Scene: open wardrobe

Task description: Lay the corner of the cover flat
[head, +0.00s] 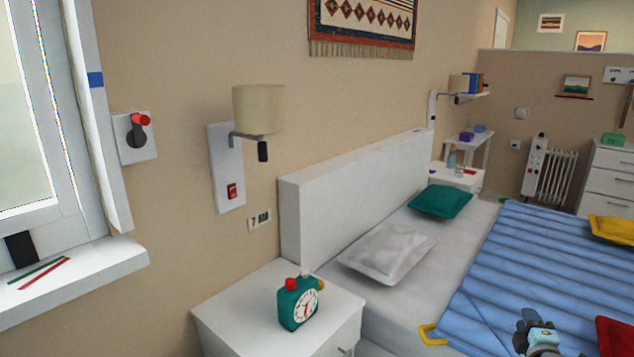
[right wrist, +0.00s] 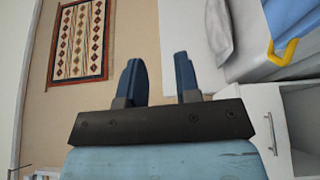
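The blue quilted cover (head: 515,258) lies over the bed. Its near-left corner carries a yellow loop (head: 432,334) at the mattress edge beside the nightstand; I cannot tell whether this corner lies fully flat. In the right wrist view the cover (right wrist: 291,14) and the yellow loop (right wrist: 284,53) show at the upper right. My right gripper (head: 526,324) appears in front of the cover at the bottom of the head view, right of the loop and apart from it. In the wrist view its fingers (right wrist: 160,78) are spread with nothing between them. My left gripper is out of view.
A white nightstand (head: 248,295) with a green clock (head: 298,306) stands left of the bed. A grey pillow (head: 388,250) and a green cushion (head: 440,201) lie by the headboard (head: 352,193). Red and yellow (head: 612,230) cushions lie at the right. A wall lamp (head: 258,110) juts out.

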